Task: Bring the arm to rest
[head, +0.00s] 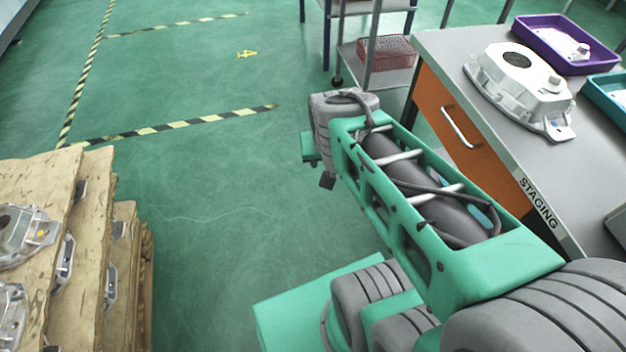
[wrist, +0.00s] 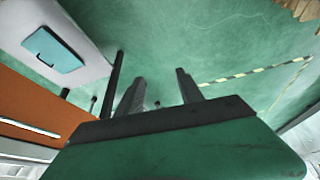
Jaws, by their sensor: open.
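My arm reaches out over the green floor, between the pallet stack and the staging bench, with its wrist beside the bench's orange drawer front. My gripper (wrist: 157,88) shows in the wrist view with its two dark fingers apart and nothing between them. Past the fingers there is only green floor and a striped floor line. In the head view the wrist hides most of the gripper, and only a small dark part shows below it.
The grey staging bench (head: 452,57) at the right bears an aluminium casting (head: 518,88), a purple tray (head: 535,38) and a teal tray (head: 596,98). Wooden pallet layers (head: 86,235) with castings stand at the left. A metal rack (head: 345,48) holds a red basket (head: 388,50). Floor between is clear.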

